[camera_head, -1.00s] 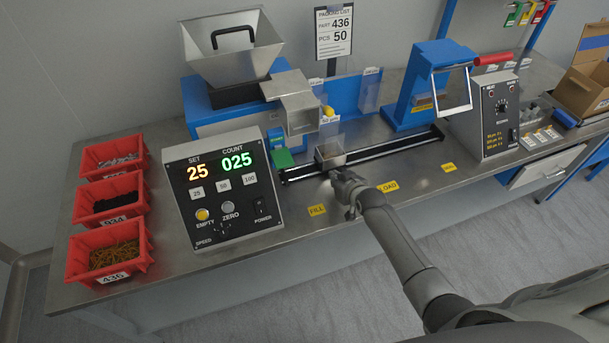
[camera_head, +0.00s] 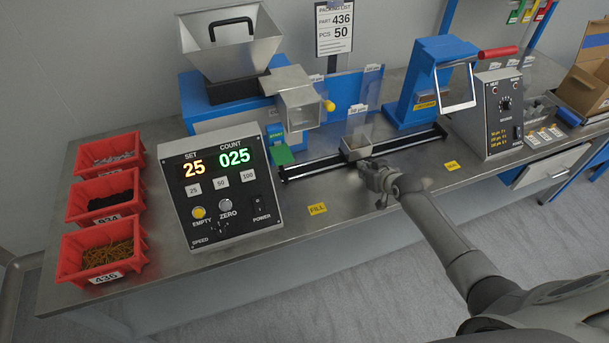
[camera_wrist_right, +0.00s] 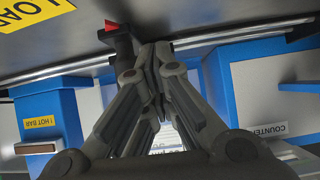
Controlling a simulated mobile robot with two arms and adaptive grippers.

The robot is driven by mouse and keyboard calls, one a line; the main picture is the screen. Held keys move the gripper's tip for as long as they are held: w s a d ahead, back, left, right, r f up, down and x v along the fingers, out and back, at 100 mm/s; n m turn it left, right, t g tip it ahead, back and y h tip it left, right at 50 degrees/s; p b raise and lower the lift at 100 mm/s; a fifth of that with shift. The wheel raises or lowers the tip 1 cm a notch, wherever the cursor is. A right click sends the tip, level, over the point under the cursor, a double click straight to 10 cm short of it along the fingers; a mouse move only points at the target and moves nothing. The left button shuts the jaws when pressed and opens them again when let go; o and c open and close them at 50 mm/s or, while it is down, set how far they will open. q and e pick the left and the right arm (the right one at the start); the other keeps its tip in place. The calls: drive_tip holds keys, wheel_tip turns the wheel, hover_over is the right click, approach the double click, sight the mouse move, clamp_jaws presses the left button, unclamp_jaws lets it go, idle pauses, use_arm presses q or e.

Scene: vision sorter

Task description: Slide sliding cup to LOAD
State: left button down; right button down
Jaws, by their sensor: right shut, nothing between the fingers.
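The sliding cup (camera_head: 356,150) is a small grey open box on the dark rail (camera_head: 315,168), a little left of the rail's middle. My right gripper (camera_head: 366,166) is shut and empty at the cup's front side; whether they touch is unclear. In the right wrist view its closed fingers (camera_wrist_right: 152,48) are beside a dark block with a red pointer (camera_wrist_right: 112,26). My left gripper is out of view.
The yellow FILL label (camera_head: 317,209) is left of the gripper, and another yellow label (camera_head: 451,166) lies to the right. The counter box (camera_head: 222,185) stands left of the rail. A blue press (camera_head: 425,85) stands behind its right end. The rail right of the cup looks clear.

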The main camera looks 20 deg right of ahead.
drive_tip(key=d+b, duration=0.1)
drive_tip(key=d, duration=0.1)
drive_tip(key=shift+d+f, duration=0.1)
drive_tip(key=shift+d, duration=0.3)
drive_tip(key=shift+d+b, duration=0.2)
drive_tip(key=shift+b, duration=0.1)
drive_tip(key=shift+d, duration=0.35)
